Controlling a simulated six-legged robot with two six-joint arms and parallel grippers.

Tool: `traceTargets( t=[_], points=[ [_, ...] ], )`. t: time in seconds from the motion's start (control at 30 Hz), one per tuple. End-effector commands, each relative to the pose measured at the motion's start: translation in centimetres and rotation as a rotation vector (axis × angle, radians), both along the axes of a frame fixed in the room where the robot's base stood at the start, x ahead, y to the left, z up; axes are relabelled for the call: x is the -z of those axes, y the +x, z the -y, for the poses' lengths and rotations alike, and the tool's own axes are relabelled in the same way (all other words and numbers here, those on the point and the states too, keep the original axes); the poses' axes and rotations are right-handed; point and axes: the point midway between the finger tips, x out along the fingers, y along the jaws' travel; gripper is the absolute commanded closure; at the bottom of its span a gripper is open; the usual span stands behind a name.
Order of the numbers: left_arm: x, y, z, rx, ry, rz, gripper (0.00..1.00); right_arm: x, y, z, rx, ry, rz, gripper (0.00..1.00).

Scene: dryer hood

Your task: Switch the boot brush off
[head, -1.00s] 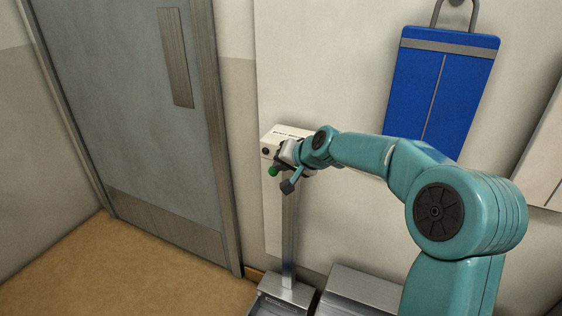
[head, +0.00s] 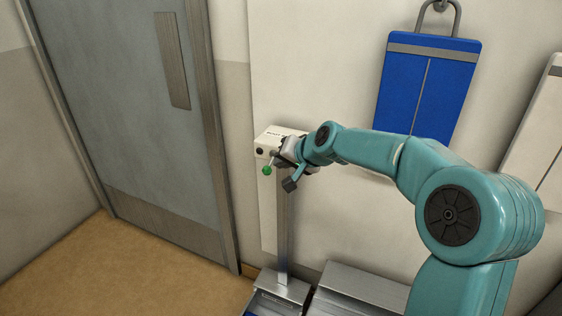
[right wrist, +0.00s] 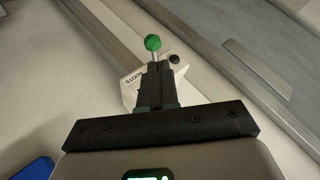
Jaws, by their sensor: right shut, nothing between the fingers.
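The boot brush stand has a white box (head: 268,138) on a slim metal post (head: 282,235), against the wall right of the door. A lever with a green knob (head: 267,170) slants down from the box front. In the right wrist view the green knob (right wrist: 153,43) shows just beyond my fingertips, and the box (right wrist: 131,88) carries the word BOOTS. My right gripper (head: 280,158) is shut and empty, close beside the lever; it also shows in the right wrist view (right wrist: 155,67). I cannot tell whether it touches the lever. My left gripper is not in view.
A round black part (head: 259,151) sits on the box front. The post stands on a metal base (head: 284,288) at the floor. A blue panel (head: 425,90) hangs on the wall above my right arm. A grey door (head: 130,100) and open floor (head: 120,265) lie left.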

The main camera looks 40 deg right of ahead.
Motion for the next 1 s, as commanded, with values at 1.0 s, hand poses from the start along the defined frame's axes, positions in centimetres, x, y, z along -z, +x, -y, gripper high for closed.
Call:
traceTargets(
  t=[1.0],
  points=[
    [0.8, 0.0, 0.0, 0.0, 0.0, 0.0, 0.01, -5.2, -7.5, -1.4, 0.001, -0.001, 0.002, 1.0]
  ],
)
